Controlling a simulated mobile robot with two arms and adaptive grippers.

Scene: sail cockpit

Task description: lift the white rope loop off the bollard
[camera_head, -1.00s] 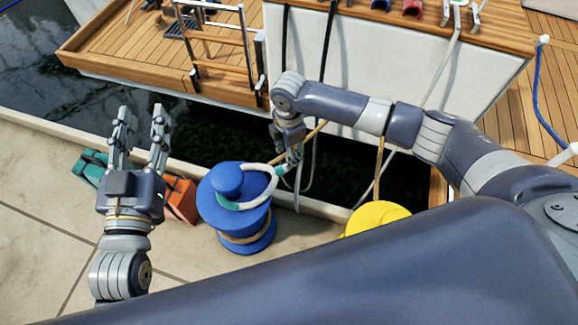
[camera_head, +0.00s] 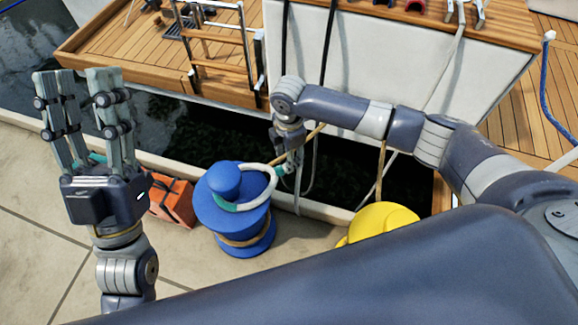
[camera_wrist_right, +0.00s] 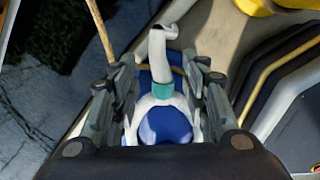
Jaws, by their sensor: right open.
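The blue bollard (camera_head: 238,239) stands on the quay near its edge. The white rope loop (camera_head: 272,186), with teal bands, lies around the bollard below its top knob. In the right wrist view the loop (camera_wrist_right: 180,108) rings the blue knob (camera_wrist_right: 165,127), and a teal sleeve joins it to a white tail. My right gripper (camera_head: 297,163) is beside the bollard on the water side. Its fingers are apart, on either side of the rope at the sleeve; contact is not clear. My left gripper (camera_head: 77,78) is open and empty, raised left of the bollard.
An orange block (camera_head: 172,203) with a dark strap lies left of the bollard. A yellow bollard (camera_head: 381,218) stands to the right, partly hidden by my body. Dark water separates the quay from the boat (camera_head: 400,60). Several ropes hang across the gap.

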